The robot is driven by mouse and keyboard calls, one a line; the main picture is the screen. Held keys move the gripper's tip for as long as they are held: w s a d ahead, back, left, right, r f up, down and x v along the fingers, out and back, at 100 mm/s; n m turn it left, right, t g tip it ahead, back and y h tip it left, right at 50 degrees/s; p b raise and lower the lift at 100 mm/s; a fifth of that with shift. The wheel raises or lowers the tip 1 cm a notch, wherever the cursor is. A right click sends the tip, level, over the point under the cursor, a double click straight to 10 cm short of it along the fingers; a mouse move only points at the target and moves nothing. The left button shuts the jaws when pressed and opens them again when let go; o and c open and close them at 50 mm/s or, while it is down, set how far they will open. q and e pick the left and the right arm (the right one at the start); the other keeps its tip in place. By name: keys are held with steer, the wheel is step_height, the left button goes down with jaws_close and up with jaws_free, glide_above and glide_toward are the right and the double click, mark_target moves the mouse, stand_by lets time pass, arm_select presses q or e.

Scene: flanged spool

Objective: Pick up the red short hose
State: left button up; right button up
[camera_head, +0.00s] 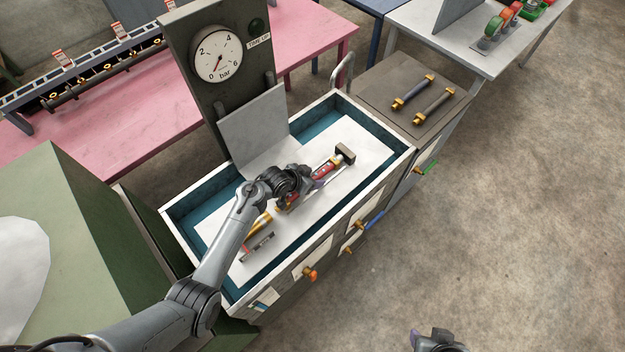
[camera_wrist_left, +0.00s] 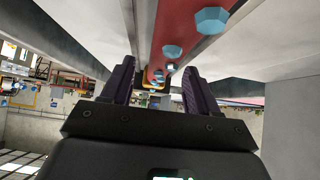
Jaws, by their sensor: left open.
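A red part (camera_head: 323,168), which looks like the red short hose, lies in the white-lined drawer, partly hidden by my left gripper. My left gripper (camera_head: 303,190) is low over the drawer, right beside the red part. In the left wrist view a red length with light-blue hexagonal spots (camera_wrist_left: 165,40) runs ahead between my two open dark fingers (camera_wrist_left: 150,88). I cannot tell whether they touch it. A brass piece (camera_head: 259,222) lies just behind my gripper; I cannot tell whether it belongs to the hose. My right gripper (camera_head: 437,340) shows only partly at the bottom edge.
The drawer's light rim (camera_head: 385,168) surrounds the work area. A dark-headed tool (camera_head: 345,153) and a small grey-and-red piece (camera_head: 257,246) lie inside. A grey slanted plate (camera_head: 253,125) stands behind, under a gauge (camera_head: 217,54). Two brass-ended dark hoses (camera_head: 412,92) lie on the right cabinet.

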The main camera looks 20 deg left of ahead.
arm_select(q)
steer(key=shift+w+f, duration=0.15)
jaws_close()
stand_by(0.4)
steer(key=shift+r, duration=0.2)
